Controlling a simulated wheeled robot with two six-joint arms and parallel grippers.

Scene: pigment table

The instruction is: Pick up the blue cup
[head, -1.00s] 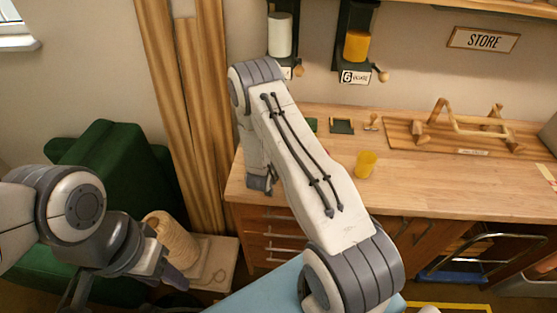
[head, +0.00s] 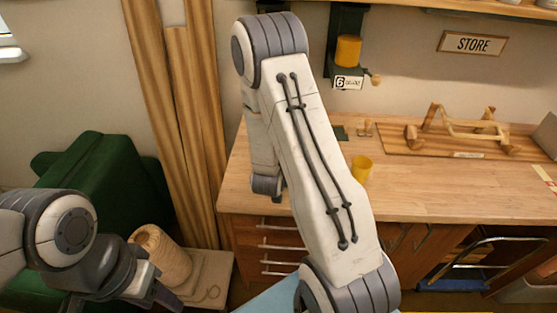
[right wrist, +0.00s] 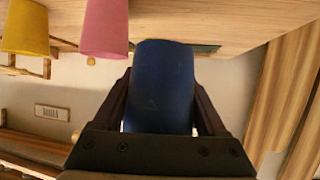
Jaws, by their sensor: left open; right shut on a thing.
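The blue cup (right wrist: 163,85) is between the two dark fingers of my right gripper (right wrist: 160,103) in the right wrist view. The fingers are shut on its sides. The cup's far end overlaps the wooden table top and a dark green patch in that view; I cannot tell whether it touches them. In the head view my right arm hides the blue cup and the right gripper. My left gripper (head: 160,292) is open and empty at the lower left of the head view, away from the table.
A yellow cup (head: 361,170) stands on the wooden table (head: 430,190). A pink cup (right wrist: 104,28) and a yellow one are beside the blue cup in the wrist view. A wooden rack (head: 460,130) is at the back. A twine spool (head: 163,256) stands near my left gripper.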

